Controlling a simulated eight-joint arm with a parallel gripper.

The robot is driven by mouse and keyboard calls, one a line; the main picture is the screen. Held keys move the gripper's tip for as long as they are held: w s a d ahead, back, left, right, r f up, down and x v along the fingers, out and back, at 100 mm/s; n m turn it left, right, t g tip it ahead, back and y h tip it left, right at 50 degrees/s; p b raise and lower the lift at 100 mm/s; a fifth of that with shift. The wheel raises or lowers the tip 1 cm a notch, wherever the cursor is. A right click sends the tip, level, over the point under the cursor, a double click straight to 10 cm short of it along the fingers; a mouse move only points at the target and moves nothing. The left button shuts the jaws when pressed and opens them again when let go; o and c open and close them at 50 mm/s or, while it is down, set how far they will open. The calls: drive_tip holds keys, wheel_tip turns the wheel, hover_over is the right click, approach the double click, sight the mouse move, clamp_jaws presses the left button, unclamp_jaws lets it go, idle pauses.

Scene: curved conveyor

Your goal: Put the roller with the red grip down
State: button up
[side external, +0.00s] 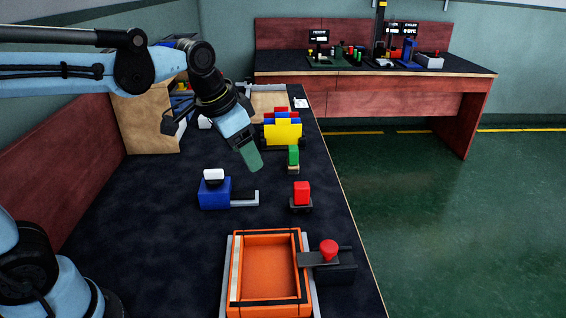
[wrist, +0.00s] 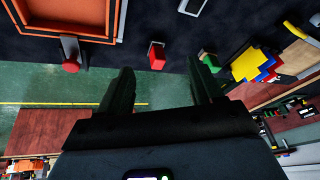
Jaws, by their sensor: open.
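A red block-shaped grip (side external: 302,193) stands upright on a small dark base right of the table's middle. It also shows in the wrist view (wrist: 157,58). I cannot tell whether it is the roller's grip; no roller drum is clear. A round red knob (side external: 329,249) sits on a dark arm beside the orange tray (side external: 234,270); the wrist view shows this knob too (wrist: 71,66). My gripper (side external: 250,156) is above the table, behind and left of the red block. In the wrist view my gripper (wrist: 160,85) has its fingers apart with nothing between them.
A blue block (side external: 213,193) with a white top and grey bracket stands left of the red block. A green block (side external: 293,156) and a yellow, blue and red stack (side external: 283,131) stand behind. The dark table (side external: 150,235) is clear at left.

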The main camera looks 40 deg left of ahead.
drive_tip(key=s+a+f+n+t, duration=0.1)
drive_tip(key=s+f+n+t, duration=0.1)
drive_tip(key=s+f, duration=0.3)
drive_tip(key=s+n, duration=0.1)
drive_tip(key=s, duration=0.2)
drive_tip(key=shift+a+t, duration=0.3)
drive_tip(key=shift+t, duration=0.1)
drive_tip(key=shift+w+r, duration=0.1)
drive_tip(key=shift+c, duration=0.3)
drive_tip(key=w+r+m+g, duration=0.2)
drive_tip(key=w+r, duration=0.2)
drive_tip(key=w, duration=0.1)
drive_tip(key=m+g, duration=0.5)
drive_tip(key=m, duration=0.2)
hover_over(302, 185)
wheel_tip(302, 185, down, 2)
drive_tip(key=f, duration=0.6)
drive_tip(key=shift+s+a+f, duration=0.15)
drive_tip(key=shift+a+f, duration=0.15)
drive_tip(key=shift+f, duration=0.05)
drive_tip(key=shift+d+f, duration=0.2)
drive_tip(key=shift+f, duration=2.45)
